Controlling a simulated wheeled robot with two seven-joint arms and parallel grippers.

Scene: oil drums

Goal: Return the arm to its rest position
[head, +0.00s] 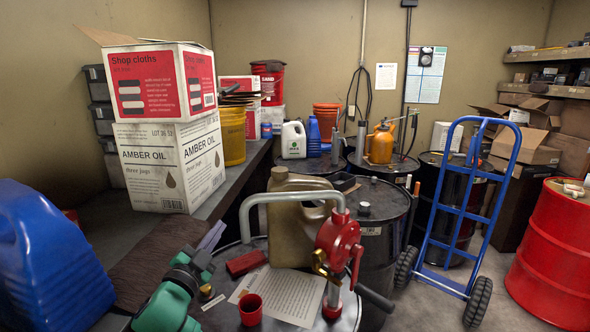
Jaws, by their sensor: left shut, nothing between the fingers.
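My left arm, green and black, comes in from the bottom left. Its left gripper (207,260) is shut and empty, low over the left side of the near black drum's top. It is left of a dark red block (246,262) and a red cup (250,309), and apart from the red hand pump (338,240). The fingertips are small and partly hidden among the dark parts. My right gripper is not in view.
A printed sheet (290,294) lies on the near drum. A beige jug (292,225) stands behind it. A large blue jug (48,262) is close at left. Boxes (172,165) stand on the left bench. A blue hand truck (455,215) and red drum (553,255) stand right, with clear floor between.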

